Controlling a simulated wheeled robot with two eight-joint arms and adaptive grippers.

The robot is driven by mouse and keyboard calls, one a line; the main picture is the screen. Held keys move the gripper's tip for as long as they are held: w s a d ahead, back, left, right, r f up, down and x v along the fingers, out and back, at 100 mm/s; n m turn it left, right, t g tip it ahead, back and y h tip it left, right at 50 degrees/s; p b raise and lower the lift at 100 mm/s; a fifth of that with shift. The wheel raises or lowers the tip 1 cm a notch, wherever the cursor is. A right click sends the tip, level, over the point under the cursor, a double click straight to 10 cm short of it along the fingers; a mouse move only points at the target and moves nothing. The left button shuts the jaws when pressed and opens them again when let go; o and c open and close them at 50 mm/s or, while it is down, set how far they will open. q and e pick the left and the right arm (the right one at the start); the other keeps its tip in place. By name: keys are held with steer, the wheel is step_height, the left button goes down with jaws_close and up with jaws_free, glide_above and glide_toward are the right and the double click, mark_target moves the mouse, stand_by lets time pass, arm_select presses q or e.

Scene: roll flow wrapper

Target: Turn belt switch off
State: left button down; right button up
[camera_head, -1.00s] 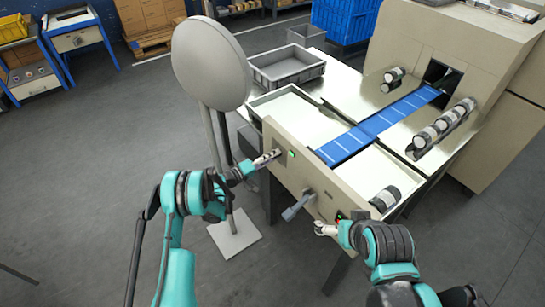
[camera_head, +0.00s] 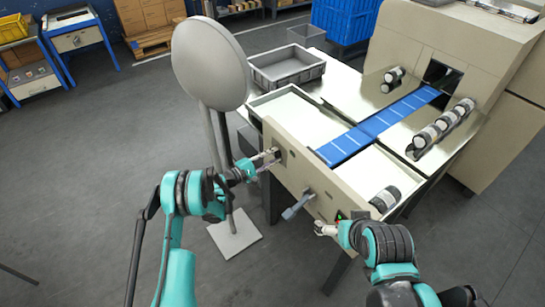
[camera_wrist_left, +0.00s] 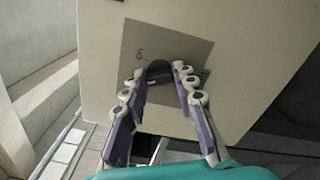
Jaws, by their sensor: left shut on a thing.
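The belt switch is a dark round knob (camera_wrist_left: 158,68) on a grey square plate (camera_wrist_left: 190,52), set in the machine's beige front panel. My left gripper (camera_head: 274,154) is at the left part of that panel. In the left wrist view my left gripper (camera_wrist_left: 163,74) has its two fingers shut on the knob, one on each side. The fingers hide part of the knob. My right gripper (camera_head: 322,229) is near the panel's right part, below the grey lever; its fingers are too small to read.
A grey lever (camera_head: 297,207) sticks out of the panel between my grippers. A small red and green control (camera_head: 340,215) is near my right gripper. A blue belt (camera_head: 380,124) crosses the machine top. A round grey disc on a stand (camera_head: 210,64) is close behind my left arm.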

arm_select(q)
steer(key=shift+n, duration=0.4)
steer(key=c, duration=1.2)
jaws_free()
steer(key=v, duration=1.2)
